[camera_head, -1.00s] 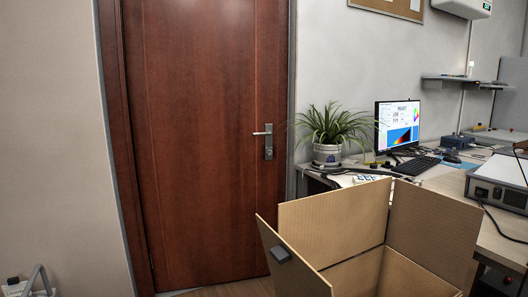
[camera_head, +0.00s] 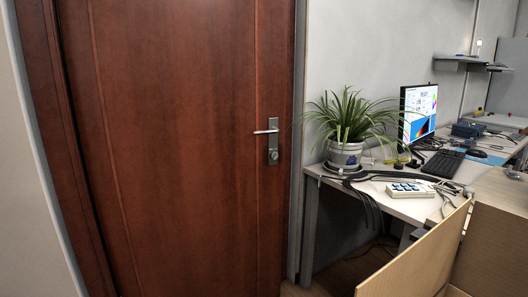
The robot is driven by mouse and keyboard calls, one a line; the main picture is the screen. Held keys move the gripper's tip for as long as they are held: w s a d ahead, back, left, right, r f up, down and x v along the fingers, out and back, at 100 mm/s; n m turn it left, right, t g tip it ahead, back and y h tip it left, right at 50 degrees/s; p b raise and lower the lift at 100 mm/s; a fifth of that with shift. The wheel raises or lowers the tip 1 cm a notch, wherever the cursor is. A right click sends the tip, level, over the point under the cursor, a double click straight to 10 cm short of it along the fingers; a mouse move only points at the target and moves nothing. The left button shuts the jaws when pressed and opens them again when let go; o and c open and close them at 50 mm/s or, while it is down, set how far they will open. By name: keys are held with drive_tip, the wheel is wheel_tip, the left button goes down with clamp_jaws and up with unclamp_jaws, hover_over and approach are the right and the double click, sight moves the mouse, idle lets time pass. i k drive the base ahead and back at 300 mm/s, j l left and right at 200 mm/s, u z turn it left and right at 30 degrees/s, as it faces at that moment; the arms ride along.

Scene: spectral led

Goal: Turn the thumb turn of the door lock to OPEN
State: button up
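A reddish-brown wooden door (camera_head: 190,190) fills the left and middle of the head view and stands closed in its frame. Its lock has a metal plate (camera_head: 273,136) near the door's right edge, with a lever handle (camera_head: 265,131) pointing left. Below the lever is a small round thumb turn (camera_head: 273,154); it is too small to read its setting or any OPEN mark. My gripper is not in view.
An open cardboard box (camera_head: 420,262) stands at the lower right, close to me. Behind it a desk (camera_head: 412,207) carries a potted plant (camera_head: 346,155), a monitor (camera_head: 419,110), a keyboard (camera_head: 443,163) and cables. The space before the door looks clear.

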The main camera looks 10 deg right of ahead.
sight(274, 155)
drive_tip(key=i+j, duration=0.2)
drive_tip(key=i, duration=0.25)
drive_tip(key=i+j, duration=0.25)
drive_tip(key=i, duration=0.15)
drive_tip(key=i+j, duration=0.2)
drive_tip(key=i, duration=0.25)
drive_tip(key=i+j+z, duration=0.1)
drive_tip(key=z, duration=0.3)
drive_tip(key=i+j+z, duration=0.15)
drive_tip(key=z, duration=0.2)
drive_tip(key=i+j+z, duration=0.15)
drive_tip(key=z, duration=1.1)
